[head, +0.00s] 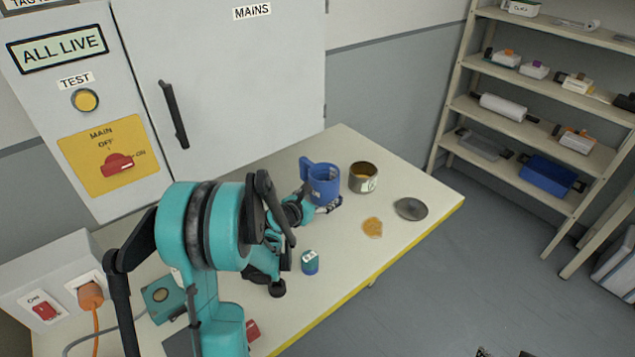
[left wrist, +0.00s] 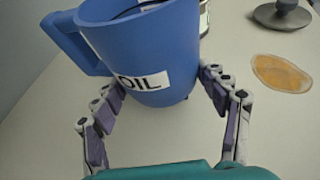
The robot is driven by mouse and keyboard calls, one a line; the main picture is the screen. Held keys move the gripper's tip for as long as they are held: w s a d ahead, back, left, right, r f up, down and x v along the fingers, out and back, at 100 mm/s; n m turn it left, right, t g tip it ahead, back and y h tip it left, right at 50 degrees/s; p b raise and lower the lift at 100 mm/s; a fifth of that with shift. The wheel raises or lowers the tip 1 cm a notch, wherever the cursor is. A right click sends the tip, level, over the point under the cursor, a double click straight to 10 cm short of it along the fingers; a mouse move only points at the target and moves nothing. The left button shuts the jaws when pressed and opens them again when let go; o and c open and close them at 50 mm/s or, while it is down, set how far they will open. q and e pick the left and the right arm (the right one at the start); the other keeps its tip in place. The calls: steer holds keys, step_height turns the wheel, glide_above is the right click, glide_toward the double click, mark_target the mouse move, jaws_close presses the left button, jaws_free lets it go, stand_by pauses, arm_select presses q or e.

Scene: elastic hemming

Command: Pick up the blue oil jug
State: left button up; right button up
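The blue oil jug (head: 325,186) stands on the table with its handle to the left in the head view. In the left wrist view the jug (left wrist: 150,45) fills the upper middle, with a white OIL label facing my gripper. My left gripper (head: 328,207) is low at the jug's near side. In the left wrist view its fingers (left wrist: 163,92) are spread wide, one on each side of the jug's lower body. I see no clear grip on it. Small dark tips at the bottom edge of the head view may be my right gripper (head: 503,353); their state is unclear.
An open tin (head: 363,177) stands just right of the jug. A grey lid (head: 410,208) and a tan spill (head: 372,227) lie further right. A small blue-green container (head: 310,262) is nearer. An electrical cabinet (head: 225,80) stands behind the table, shelves (head: 530,120) at right.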

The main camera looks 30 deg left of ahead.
mark_target(316, 188)
arm_select(q)
steer(key=shift+c, duration=0.6)
step_height(316, 188, up, 4)
steer(key=shift+r+p, duration=0.25)
steer(key=shift+p, duration=1)
steer(key=w+d+r+p, duration=0.3)
steer(key=w+d+r, duration=0.3)
steer(key=d, duration=0.3)
steer(key=shift+w+r, duration=0.25)
steer(key=shift+w, duration=0.45)
